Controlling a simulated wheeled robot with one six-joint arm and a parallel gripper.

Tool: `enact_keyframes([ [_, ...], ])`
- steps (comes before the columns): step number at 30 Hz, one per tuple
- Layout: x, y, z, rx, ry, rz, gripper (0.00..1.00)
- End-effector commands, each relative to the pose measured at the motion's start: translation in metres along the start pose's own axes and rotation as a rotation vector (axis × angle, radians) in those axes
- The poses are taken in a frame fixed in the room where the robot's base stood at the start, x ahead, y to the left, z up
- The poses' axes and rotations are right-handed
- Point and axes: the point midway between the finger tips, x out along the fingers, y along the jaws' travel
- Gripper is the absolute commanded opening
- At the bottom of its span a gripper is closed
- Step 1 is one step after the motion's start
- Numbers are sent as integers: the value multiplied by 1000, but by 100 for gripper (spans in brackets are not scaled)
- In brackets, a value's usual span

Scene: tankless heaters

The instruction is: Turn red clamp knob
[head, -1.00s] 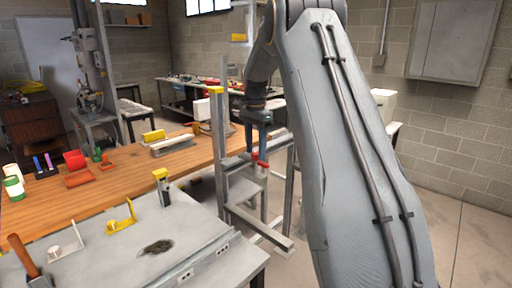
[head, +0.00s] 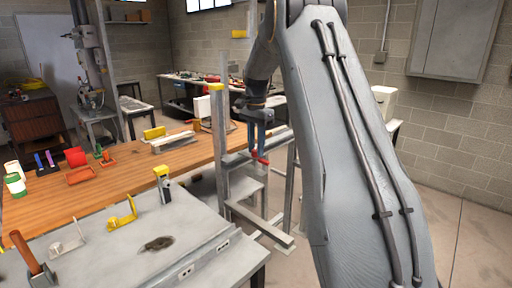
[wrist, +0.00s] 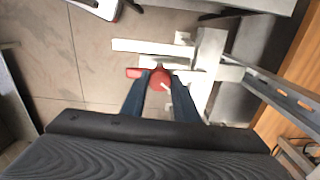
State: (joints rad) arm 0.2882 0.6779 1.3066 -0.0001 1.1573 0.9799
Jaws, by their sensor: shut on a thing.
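The red clamp knob (wrist: 160,77) is in the middle of the wrist view, between the two blue fingers of my gripper (wrist: 161,88). The fingers are shut on it. A red bar end sticks out to its left. In the head view the red knob (head: 260,155) shows small at the tips of my gripper (head: 258,150), beside a grey metal frame (head: 220,130). My arm hides part of what lies to the right of it.
A wooden workbench (head: 120,172) with clamps and tools stands left of the frame. A grey metal table (head: 110,245) is at the front left. A white container (head: 384,100) stands behind my arm at the right. Open floor (head: 455,215) lies at the right.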

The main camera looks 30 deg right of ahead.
Motion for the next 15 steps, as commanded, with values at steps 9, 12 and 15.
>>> enact_keyframes([
  [9,-1,0,0,-242,0,-1,5],
  [12,-1,0,0,-338,0,-1,5],
  [15,-1,0,0,-433,0,-1,5],
])
